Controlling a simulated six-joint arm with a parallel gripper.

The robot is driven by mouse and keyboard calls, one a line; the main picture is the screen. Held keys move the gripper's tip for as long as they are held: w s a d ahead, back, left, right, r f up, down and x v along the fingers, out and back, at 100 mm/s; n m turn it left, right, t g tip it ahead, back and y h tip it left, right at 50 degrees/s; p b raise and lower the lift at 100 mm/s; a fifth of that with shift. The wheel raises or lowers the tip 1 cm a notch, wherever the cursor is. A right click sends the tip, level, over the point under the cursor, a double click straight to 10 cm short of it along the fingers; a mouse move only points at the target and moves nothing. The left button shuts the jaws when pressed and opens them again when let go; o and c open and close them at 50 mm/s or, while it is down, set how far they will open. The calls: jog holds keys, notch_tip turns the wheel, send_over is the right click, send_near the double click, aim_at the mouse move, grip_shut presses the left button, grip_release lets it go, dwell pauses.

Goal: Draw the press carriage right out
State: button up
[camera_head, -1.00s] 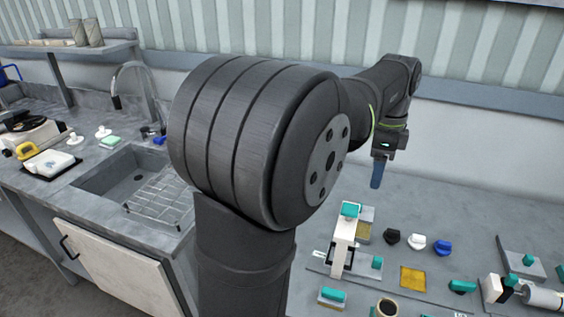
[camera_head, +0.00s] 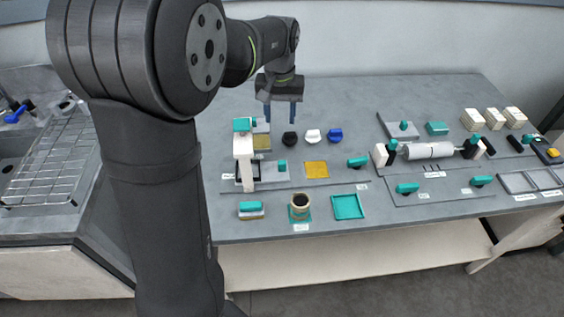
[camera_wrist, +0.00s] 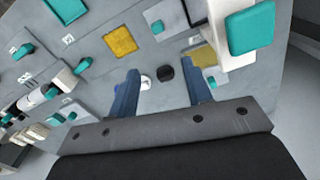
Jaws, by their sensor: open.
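The white press (camera_head: 243,172) with a teal top block stands at the left of the bench. A grey carriage plate with a teal knob (camera_head: 282,165) sits at its base, just right of the press; how far it lies under the press is unclear. In the wrist view the teal knob (camera_wrist: 157,27) shows near the top, left of the white press (camera_wrist: 226,45). My gripper (camera_head: 280,112) is open and empty, fingers down, behind the press. In the wrist view its blue fingers (camera_wrist: 162,82) are apart, with nothing held between them.
Black (camera_head: 289,139), white (camera_head: 312,136) and blue (camera_head: 335,134) knobbed pieces stand right of the press. A yellow pad (camera_head: 316,169) lies right of the carriage. In front are a cup (camera_head: 299,207) and a teal tray (camera_head: 348,206). A roller (camera_head: 430,150) stands right.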

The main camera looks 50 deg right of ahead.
aim_at(282, 162)
jog(key=f, duration=0.6)
jog(key=f+n, duration=0.1)
jog(key=f, duration=0.5)
jog(key=f+n, duration=0.1)
jog(key=f, duration=0.6)
jog(key=shift+s+d, duration=0.1)
jog(key=shift+s, duration=0.15)
grip_shut()
